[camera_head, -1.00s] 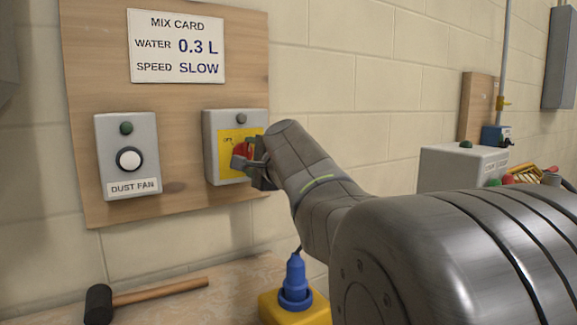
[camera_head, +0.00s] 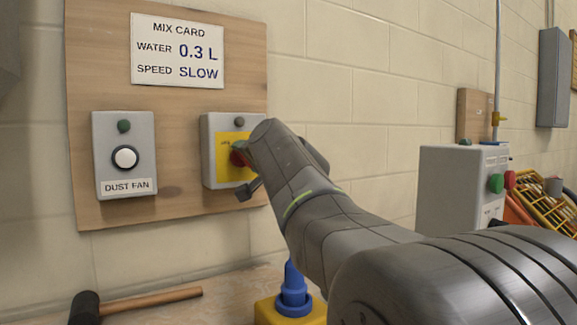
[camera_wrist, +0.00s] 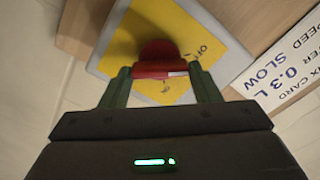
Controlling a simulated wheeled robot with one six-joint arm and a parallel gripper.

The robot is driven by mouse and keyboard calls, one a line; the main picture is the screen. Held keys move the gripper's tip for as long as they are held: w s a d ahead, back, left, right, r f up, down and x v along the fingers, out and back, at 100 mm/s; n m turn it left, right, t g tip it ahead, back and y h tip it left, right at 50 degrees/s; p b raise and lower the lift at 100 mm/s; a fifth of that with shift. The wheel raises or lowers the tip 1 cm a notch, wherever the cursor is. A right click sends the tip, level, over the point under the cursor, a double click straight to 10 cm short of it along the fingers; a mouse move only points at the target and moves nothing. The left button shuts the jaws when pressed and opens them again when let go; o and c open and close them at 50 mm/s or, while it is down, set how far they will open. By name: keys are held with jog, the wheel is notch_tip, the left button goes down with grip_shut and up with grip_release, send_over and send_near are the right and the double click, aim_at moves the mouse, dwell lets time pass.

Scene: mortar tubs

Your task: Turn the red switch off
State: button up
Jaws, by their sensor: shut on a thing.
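The red switch (camera_head: 238,156) is a rotary handle on a yellow plate (camera_head: 230,172) of a grey box on the wooden board, mostly hidden by my arm in the head view. In the wrist view the red switch (camera_wrist: 158,60) sits between the two green fingers of my gripper (camera_wrist: 162,78), which are shut on it from both sides. Lettering that seems to read "OFF" (camera_wrist: 205,50) shows on the yellow plate. A small grey lamp (camera_head: 239,122) is above the plate.
The dust fan box (camera_head: 125,155) with a white button is left on the board, below the mix card (camera_head: 177,50). A hammer (camera_head: 135,304) and a blue plug (camera_head: 293,288) on a yellow base are below. A grey control box (camera_head: 462,190) stands at right.

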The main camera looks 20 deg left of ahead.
jog(key=shift+n, duration=0.5)
jog(key=o, duration=1)
